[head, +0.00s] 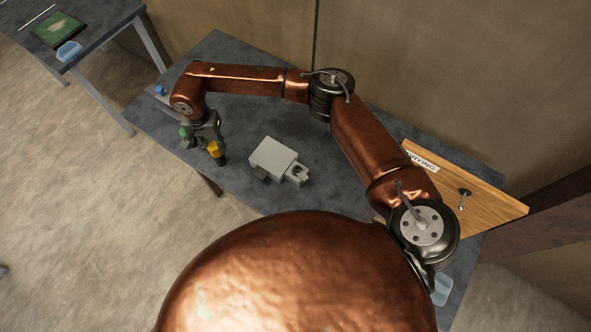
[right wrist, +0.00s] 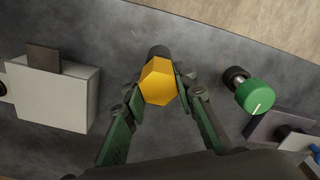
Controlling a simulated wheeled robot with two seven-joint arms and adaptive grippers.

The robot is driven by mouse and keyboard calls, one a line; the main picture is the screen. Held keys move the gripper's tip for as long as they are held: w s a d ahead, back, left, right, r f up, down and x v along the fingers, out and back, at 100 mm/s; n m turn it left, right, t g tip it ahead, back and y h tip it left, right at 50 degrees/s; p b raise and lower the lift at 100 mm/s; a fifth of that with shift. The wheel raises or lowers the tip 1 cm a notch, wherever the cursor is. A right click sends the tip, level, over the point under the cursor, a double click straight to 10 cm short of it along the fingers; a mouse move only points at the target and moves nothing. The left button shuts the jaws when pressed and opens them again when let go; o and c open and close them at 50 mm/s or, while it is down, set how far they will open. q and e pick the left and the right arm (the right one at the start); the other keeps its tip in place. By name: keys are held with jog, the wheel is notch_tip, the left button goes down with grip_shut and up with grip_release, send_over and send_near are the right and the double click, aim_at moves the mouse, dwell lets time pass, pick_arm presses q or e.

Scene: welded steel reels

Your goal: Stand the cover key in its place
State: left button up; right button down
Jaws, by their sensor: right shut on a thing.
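My right gripper (head: 206,143) is low over the table's left part. It is shut on a piece with a yellow six-sided head (head: 214,149) and a dark end. In the right wrist view the yellow head (right wrist: 158,82) sits between the two fingertips (right wrist: 156,90), with its dark part (right wrist: 158,52) beyond it. I take this piece to be the cover key; no label shows. I cannot tell whether its dark end touches the table. No place for it is clearly identifiable. My left gripper is not in view.
A grey block (head: 272,157) with a smaller end part stands right of the gripper. A green-topped knob (right wrist: 254,95) is close on the other side. Bare table (head: 335,165) lies beyond the block.

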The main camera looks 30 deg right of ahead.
jog(key=c, duration=1.5)
grip_release()
jog(key=shift+o, duration=0.2)
jog(key=o, duration=0.4)
jog(key=shift+c, duration=0.2)
jog(key=shift+o, duration=0.3)
jog(key=o, duration=0.4)
jog(key=shift+c, duration=0.2)
jog(key=shift+o, duration=0.2)
jog(key=o, duration=0.3)
jog(key=shift+o, duration=0.6)
